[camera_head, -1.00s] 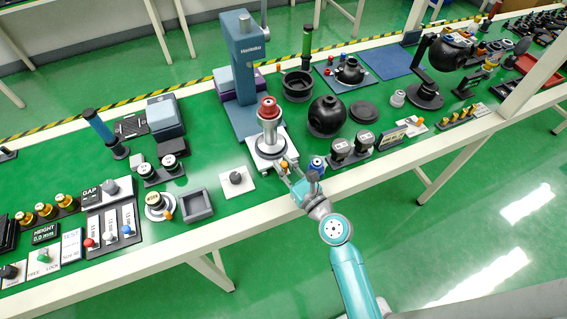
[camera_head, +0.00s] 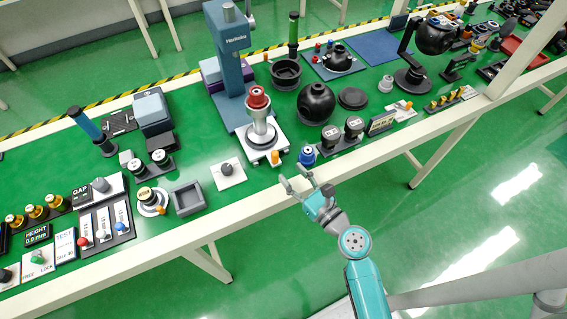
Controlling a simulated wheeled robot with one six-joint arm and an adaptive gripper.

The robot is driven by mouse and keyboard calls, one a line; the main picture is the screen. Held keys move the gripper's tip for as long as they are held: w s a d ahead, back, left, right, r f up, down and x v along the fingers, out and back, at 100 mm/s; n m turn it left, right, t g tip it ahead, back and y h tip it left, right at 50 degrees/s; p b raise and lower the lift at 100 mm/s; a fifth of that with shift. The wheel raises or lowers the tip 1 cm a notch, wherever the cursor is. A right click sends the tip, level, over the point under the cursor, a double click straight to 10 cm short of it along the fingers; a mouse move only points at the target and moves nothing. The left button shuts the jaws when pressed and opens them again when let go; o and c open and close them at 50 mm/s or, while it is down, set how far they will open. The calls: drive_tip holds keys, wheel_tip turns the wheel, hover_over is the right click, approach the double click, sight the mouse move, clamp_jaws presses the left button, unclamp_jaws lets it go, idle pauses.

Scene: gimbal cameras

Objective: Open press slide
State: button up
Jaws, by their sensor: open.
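The press (camera_head: 228,68) is a tall blue-grey column standing on the green bench. At its foot is a white slide plate (camera_head: 277,143) that carries a silver cylinder with a red top (camera_head: 258,106). A small orange knob (camera_head: 275,158) sits at the slide's front edge. My gripper (camera_head: 300,184) is open and empty, with its fingers at the bench's front edge. It is in front of the orange knob and to its right, apart from it. Nothing is between the fingers.
A blue-capped small part (camera_head: 307,155) stands just right of the slide, close to my gripper. A white plate with a dark knob (camera_head: 227,170) lies to the left. Black round parts (camera_head: 316,103) stand to the right. The floor in front of the bench is clear.

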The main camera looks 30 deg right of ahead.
drive_tip(key=s, duration=0.3)
drive_tip(key=shift+s+d, duration=0.35)
idle(0.3)
drive_tip(key=s+a+f+n+g+h, duration=0.1)
drive_tip(key=s+f+n+g+h, duration=0.3)
drive_tip(key=s+n, duration=1.15)
drive_tip(key=s+r+n, duration=0.4)
drive_tip(key=s+n, duration=0.2)
drive_tip(key=n, duration=0.3)
drive_tip(key=s+a+r+n+t, duration=0.1)
drive_tip(key=s+r+n, duration=0.3)
drive_tip(key=n, duration=0.5)
drive_tip(key=shift+s+a+r+y, duration=0.2)
drive_tip(key=shift+s+y, duration=0.1)
drive_tip(key=shift+s, duration=0.65)
